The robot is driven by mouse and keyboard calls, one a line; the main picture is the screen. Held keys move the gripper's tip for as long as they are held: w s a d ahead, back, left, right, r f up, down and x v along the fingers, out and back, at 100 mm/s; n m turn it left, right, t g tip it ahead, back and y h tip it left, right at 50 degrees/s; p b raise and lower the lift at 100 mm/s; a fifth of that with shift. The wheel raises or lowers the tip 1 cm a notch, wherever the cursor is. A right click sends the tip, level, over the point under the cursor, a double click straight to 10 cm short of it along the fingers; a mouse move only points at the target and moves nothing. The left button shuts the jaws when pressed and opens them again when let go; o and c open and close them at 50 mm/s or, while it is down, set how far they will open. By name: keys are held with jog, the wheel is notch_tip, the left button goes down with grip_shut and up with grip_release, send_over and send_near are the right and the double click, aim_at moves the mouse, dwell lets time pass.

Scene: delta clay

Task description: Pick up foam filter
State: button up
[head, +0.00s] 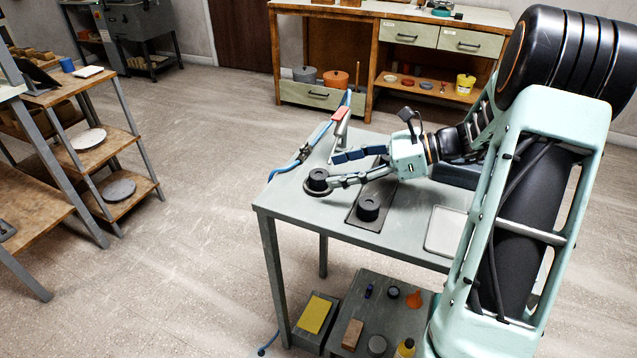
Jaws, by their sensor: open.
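Two short black round pieces are on the grey-green table (288,205), and either could be the foam filter; I cannot tell which. One black piece (318,176) sits on a dark round base near the table's left edge. The other black piece (368,206) stands on a dark rectangular plate (357,218) closer to the front. My gripper (332,170) is open, with its fingers pointing left. Its fingertips are close beside the left black piece, the lower one partly in front of it. I cannot tell whether they touch. Nothing shows between the fingers.
A red-handled tool (340,122) and a blue hose (303,153) are at the table's back left. A pale tray (446,232) lies at the right. Open floor lies left.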

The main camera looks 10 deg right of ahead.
aim_at(321, 174)
jog(key=b+x, duration=0.1)
jog(key=x, duration=0.4)
jog(key=shift+w+a+f+b, duration=0.2)
jog(key=shift+w+f+b, duration=0.15)
jog(key=shift+b, duration=0.05)
jog(key=c, duration=1.1)
